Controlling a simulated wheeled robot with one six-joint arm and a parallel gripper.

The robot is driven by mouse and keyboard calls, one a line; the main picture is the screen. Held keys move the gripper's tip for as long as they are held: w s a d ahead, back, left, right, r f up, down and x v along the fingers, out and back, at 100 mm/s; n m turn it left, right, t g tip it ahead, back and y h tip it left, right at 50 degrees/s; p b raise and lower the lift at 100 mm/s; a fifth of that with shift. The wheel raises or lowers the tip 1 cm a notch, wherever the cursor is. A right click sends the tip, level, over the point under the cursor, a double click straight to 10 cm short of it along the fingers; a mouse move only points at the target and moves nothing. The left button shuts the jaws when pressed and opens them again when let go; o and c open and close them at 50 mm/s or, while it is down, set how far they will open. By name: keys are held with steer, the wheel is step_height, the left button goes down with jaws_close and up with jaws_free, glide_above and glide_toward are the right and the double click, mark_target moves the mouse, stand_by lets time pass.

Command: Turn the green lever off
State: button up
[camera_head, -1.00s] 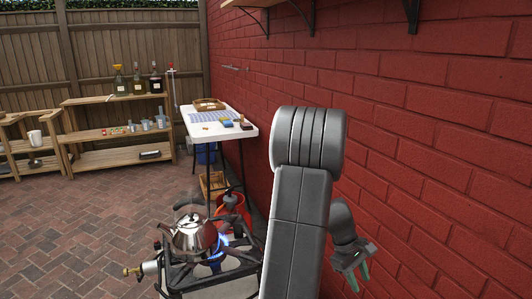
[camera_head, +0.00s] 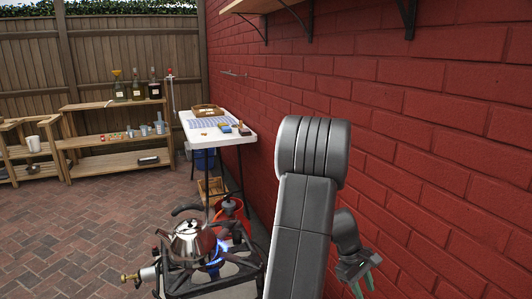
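I cannot make out a green lever in this view. A burner stand (camera_head: 205,285) with a black grate is at the lower middle, and a blue flame (camera_head: 216,264) burns on it. A brass fitting (camera_head: 131,277) sticks out at the stand's left side. A shiny steel kettle (camera_head: 190,243) with a dark handle sits over the grate. My gripper (camera_head: 360,289) is at the lower right near the brick wall, away from the burner. Its two green fingers are apart with nothing seen between them; the lower frame edge cuts them off.
A red gas cylinder (camera_head: 231,211) stands behind the burner. A white table (camera_head: 231,138) stands against the red wall (camera_head: 430,120). Wooden shelves (camera_head: 115,166) with bottles and cups line the fence. The brick floor (camera_head: 75,235) at left is clear.

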steer(key=s+d+f+b, duration=0.1)
steer(key=s+d+f, duration=0.1)
steer(key=d+f, duration=0.4)
steer(key=d+p+v, duration=0.1)
steer(key=p+v, duration=0.2)
steer(key=v, duration=1)
steer(key=shift+s+a+f+n+t+y+b, duration=0.2)
steer(key=shift+s+a+t+y+b, duration=0.4)
steer(key=shift+b, duration=1.5)
steer(key=shift+s+a+f+n+t+y+b, duration=0.2)
steer(key=shift+a+t+b, duration=0.55)
steer(key=shift+b, duration=1.35)
steer(key=shift+s+a+f+t+y+b, duration=0.15)
steer(key=shift+s+a+t+y+b, duration=0.5)
steer(key=shift+b, duration=1.45)
steer(key=shift+w+a, duration=0.2)
steer(key=shift+w, duration=0.05)
